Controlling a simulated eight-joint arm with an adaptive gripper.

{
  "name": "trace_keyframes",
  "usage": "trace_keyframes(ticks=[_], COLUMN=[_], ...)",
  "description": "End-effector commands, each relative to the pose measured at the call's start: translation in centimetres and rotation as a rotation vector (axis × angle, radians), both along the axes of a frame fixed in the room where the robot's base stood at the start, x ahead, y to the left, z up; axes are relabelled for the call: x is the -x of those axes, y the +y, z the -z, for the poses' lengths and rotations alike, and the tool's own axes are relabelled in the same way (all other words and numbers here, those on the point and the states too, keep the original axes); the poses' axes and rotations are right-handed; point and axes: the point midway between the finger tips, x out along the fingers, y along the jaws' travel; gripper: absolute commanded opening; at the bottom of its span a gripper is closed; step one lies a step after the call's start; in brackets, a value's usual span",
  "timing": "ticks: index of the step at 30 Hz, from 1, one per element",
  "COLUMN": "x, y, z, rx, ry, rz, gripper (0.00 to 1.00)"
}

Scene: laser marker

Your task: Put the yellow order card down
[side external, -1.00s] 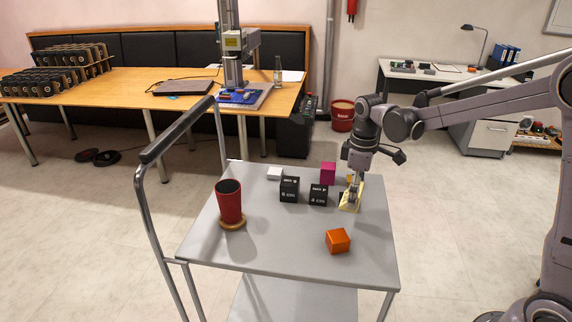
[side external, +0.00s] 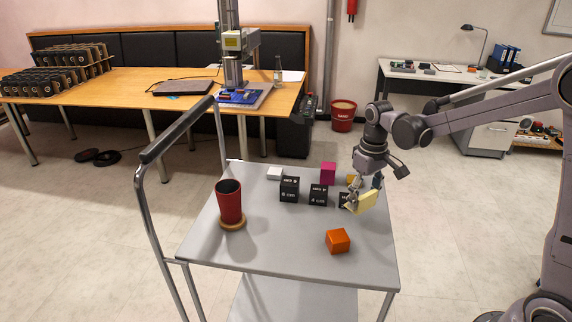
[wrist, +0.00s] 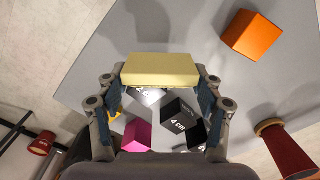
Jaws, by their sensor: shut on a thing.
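The yellow order card (side external: 364,202) is a pale yellow slab. It is tilted in the side view, over the right part of the grey cart top (side external: 285,250). My gripper (side external: 354,190) is shut on it. In the wrist view the card (wrist: 160,69) spans between the two fingertips of my gripper (wrist: 160,82). It appears above the cart top; I cannot tell whether its lower edge touches. A black cube (side external: 344,200) sits just left of the card, partly hidden by it and the gripper.
Black cubes marked 6 cm (side external: 289,190) and 4 cm (side external: 318,195), a magenta cube (side external: 328,172) and a white block (side external: 274,173) stand nearby. An orange cube (side external: 338,241) is in front. A red cup (side external: 229,203) stands left. The front centre of the cart is clear.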

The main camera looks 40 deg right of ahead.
Motion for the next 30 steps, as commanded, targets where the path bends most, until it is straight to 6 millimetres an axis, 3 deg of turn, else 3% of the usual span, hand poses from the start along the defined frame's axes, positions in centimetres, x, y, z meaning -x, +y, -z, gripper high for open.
trace_keyframes(ticks=[5,14,20,30], x=[-0.5,-3.4,-8.4,-16.3], y=[0.9,5.4,6.0,4.4], z=[-1.0,-6.6,-8.8,-8.0], rx=[0.000,0.000,0.001,0.002], ry=[0.000,0.000,0.000,0.001], rz=[0.031,0.215,0.237,0.147], gripper=[0.36,0.36,0.36,0.36])
